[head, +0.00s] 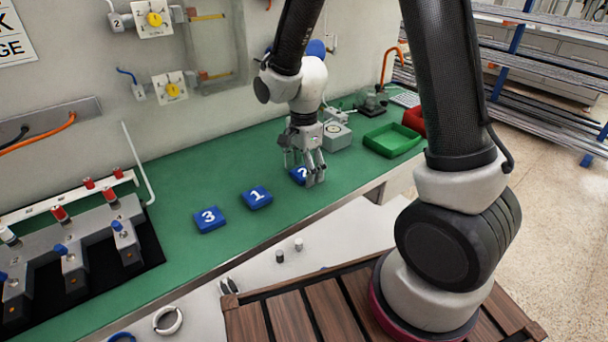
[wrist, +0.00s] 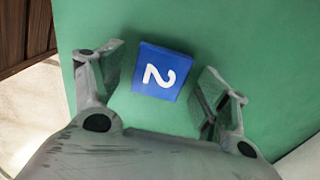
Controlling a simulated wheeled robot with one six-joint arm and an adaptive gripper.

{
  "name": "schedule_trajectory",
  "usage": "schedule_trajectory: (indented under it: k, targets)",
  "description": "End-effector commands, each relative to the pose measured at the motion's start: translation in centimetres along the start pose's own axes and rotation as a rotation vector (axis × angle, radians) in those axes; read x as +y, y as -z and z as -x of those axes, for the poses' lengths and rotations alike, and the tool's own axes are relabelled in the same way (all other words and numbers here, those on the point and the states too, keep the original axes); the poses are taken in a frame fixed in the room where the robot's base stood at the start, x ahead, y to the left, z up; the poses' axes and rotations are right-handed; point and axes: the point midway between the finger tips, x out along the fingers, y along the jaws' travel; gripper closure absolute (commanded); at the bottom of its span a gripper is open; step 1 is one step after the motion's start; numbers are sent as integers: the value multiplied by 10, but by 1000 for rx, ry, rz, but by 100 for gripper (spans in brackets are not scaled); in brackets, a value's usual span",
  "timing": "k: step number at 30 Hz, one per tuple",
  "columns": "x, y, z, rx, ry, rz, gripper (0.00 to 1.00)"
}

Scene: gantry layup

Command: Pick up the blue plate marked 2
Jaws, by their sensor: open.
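The blue plate marked 2 (wrist: 161,72) lies flat on the green bench top, between the two open fingers of my gripper (wrist: 158,82) in the wrist view. A strip of green shows on each side of it, so neither finger appears to touch it. In the head view the plate (head: 298,174) is partly hidden behind my gripper (head: 307,180), which points down over it. Its height above the bench is hard to tell. The blue plate marked 1 (head: 257,197) and the blue plate marked 3 (head: 209,218) lie to the left.
A green tray (head: 393,140) and a red tray (head: 414,118) stand to the right on the bench. A grey box (head: 336,136) sits just behind my gripper. A grey fixture with red and blue knobs (head: 70,235) fills the left end. The wall is behind.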

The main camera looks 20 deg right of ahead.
Motion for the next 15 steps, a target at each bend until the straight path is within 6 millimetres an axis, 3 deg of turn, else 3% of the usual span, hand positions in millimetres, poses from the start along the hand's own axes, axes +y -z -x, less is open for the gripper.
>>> schedule_trajectory:
  k: [2, 10, 15]
  targets:
    - [0, 0, 0, 0, 0, 0, 25]
    - [0, 0, 0, 0, 0, 0, 74]
    - [0, 0, 0, 0, 0, 0, 74]
